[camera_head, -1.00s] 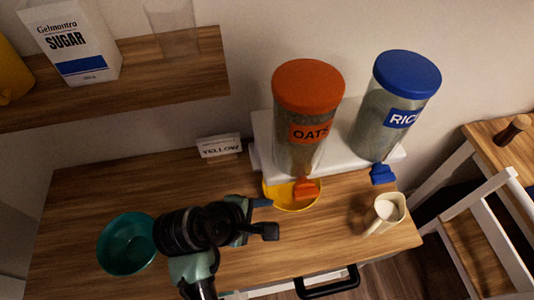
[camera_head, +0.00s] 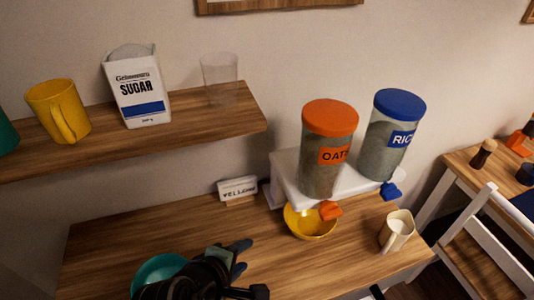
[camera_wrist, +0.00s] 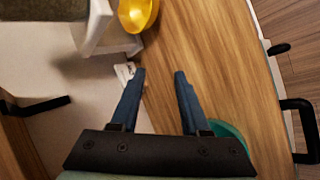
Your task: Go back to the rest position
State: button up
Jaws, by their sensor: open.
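My gripper (camera_head: 240,258) is at the bottom of the head view, above the wooden counter. In the wrist view its two blue fingers (camera_wrist: 158,95) stand apart with nothing between them. A yellow bowl (camera_head: 310,222) sits under the orange outlet of the oats dispenser (camera_head: 322,178), and it also shows in the wrist view (camera_wrist: 138,14), beyond the fingertips. A teal bowl (camera_head: 158,268) stands on the counter at the left, partly hidden by my arm. Its edge shows behind the right finger in the wrist view (camera_wrist: 230,132).
A rice dispenser (camera_head: 385,150) stands beside the oats one on a white stand. A cream jug (camera_head: 397,231) is at the counter's right. A label card (camera_head: 238,187) stands at the back. The shelf above holds a sugar bag (camera_head: 138,90), a glass (camera_head: 220,78) and a yellow mug (camera_head: 58,110).

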jog(key=w+d+r+m+t+y, duration=0.1)
jog(key=w+r+m+t, duration=0.25)
jog(key=r, duration=0.65)
jog(key=w+r+m+t+y, duration=0.15)
jog(key=r+t, duration=0.25)
jog(key=r, duration=0.7)
jog(key=w+d+r+m+t+y, duration=0.1)
jog(key=w+r+m+t, duration=0.25)
jog(key=r, duration=0.65)
jog(key=s+d+r+m+t, duration=0.1)
jog(key=s+r+t, duration=0.3)
jog(key=r, duration=0.7)
jog(key=s+d+r+m+t, duration=0.2)
jog(key=s+r+m+t, duration=0.2)
jog(key=s+r, duration=0.4)
notch_tip(320, 180, up, 4)
jog(key=shift+d+f, duration=0.1)
jog(key=shift+d, duration=0.1)
jog(key=shift+m, duration=0.25)
